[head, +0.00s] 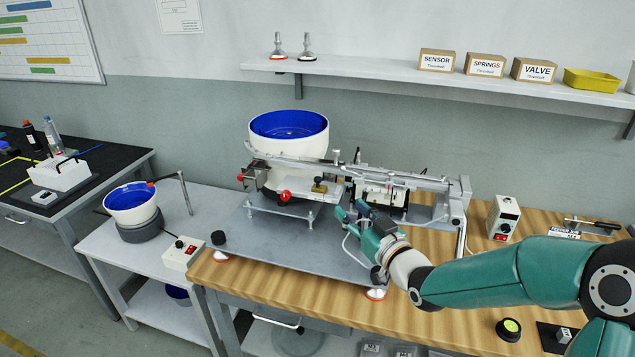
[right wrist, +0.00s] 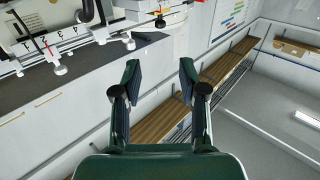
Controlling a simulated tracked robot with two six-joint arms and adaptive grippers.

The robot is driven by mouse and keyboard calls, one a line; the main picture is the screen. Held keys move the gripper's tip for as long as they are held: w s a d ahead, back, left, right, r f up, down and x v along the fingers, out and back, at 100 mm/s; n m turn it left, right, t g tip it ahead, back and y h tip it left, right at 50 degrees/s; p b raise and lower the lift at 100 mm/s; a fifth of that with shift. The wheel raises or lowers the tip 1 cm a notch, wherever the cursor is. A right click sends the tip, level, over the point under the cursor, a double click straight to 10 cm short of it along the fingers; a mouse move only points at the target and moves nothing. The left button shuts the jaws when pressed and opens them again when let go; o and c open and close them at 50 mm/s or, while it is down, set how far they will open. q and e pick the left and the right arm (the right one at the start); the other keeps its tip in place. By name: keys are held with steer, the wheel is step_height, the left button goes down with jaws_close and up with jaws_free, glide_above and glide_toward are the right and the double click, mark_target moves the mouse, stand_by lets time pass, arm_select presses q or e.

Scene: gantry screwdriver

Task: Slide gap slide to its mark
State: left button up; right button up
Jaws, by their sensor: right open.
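My right gripper (head: 352,212) is in front of the feeder assembly, above its grey base plate (head: 290,244). In the right wrist view its two fingers (right wrist: 160,82) are apart with nothing between them. A long metal rail (head: 400,174) runs along the assembly. A small brass-coloured block (head: 319,187) and a red knob (head: 285,196) sit near its left part. I cannot tell for sure which part is the gap slide. A white strip with black tick marks (right wrist: 45,45) and small round knobs shows upper left in the right wrist view, apart from the fingers. My left gripper is out of view.
A white bowl with blue inside (head: 288,132) stands behind the rail. A control box (head: 503,218) stands right on the wooden table (head: 440,325). A smaller blue bowl (head: 131,204) and a second box (head: 183,253) are on the left bench. The base plate's front is clear.

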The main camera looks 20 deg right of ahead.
mark_target(320, 180)
steer(key=w+a+p, duration=0.1)
steer(key=w, duration=0.4)
steer(key=w+a+p, duration=0.1)
steer(key=w+p, duration=0.1)
steer(key=w, duration=0.3)
steer(key=w+a+p, duration=0.1)
steer(key=w, duration=0.4)
steer(key=shift+w+f+p, duration=0.1)
steer(key=shift+w+p, duration=0.1)
steer(key=shift+p, duration=0.15)
jaws_close()
